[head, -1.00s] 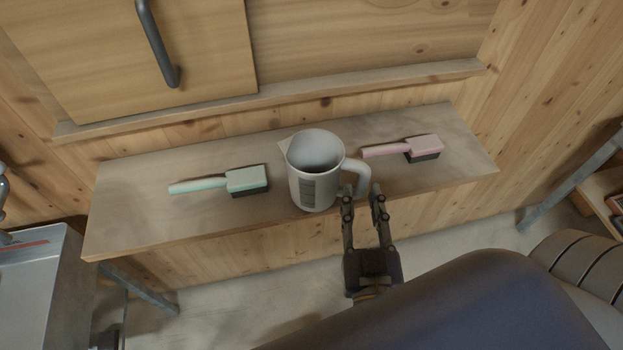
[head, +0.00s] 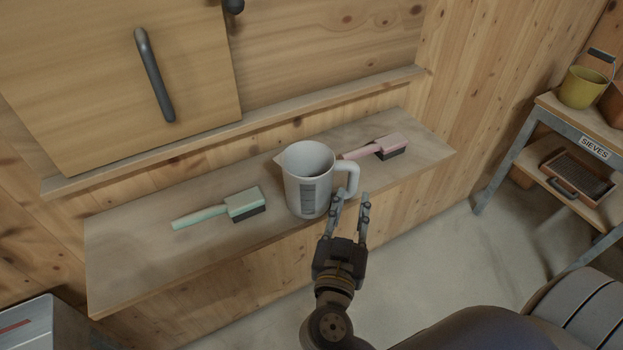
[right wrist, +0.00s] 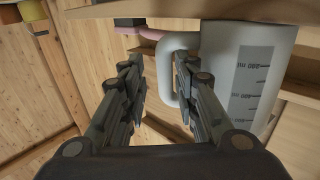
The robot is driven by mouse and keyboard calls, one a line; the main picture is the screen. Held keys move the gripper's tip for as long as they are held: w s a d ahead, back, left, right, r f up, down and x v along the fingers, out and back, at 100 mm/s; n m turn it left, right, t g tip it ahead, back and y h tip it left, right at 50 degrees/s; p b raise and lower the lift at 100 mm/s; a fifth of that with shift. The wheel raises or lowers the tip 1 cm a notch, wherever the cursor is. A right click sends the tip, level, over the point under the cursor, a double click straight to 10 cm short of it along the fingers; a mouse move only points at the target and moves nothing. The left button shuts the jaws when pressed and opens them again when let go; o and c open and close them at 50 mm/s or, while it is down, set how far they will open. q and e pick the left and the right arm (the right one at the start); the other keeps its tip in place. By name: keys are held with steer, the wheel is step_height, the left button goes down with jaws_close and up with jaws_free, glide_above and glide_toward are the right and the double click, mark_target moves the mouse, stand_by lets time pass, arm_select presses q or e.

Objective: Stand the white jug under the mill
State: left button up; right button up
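The white jug (head: 308,187) stands upright on a wooden shelf (head: 130,262), open top up, with its handle (head: 351,178) to the right. A grey measuring scale marks its side. My right gripper (head: 351,199) is open and empty, its fingertips just in front of the handle. In the right wrist view the jug (right wrist: 225,75) is at the right, and its handle shows beyond and between the open fingers (right wrist: 158,75), partly hidden by the right-hand finger. I cannot tell whether they touch. I see no mill. My left gripper is out of view.
A green brush (head: 222,208) lies left of the jug and a pink brush (head: 380,147) lies right of it, close behind the handle. A rack marked SIEVES (head: 594,148) stands at right with a yellow bucket (head: 580,88). A grey box (head: 28,325) is at lower left.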

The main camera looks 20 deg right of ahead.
mark_target(352, 190)
steer(key=shift+w+d, duration=0.1)
steer(key=shift+w, duration=0.15)
steer(key=p+x, duration=0.1)
steer(key=x, duration=0.4)
steer(key=shift+w, duration=0.15)
jaws_close()
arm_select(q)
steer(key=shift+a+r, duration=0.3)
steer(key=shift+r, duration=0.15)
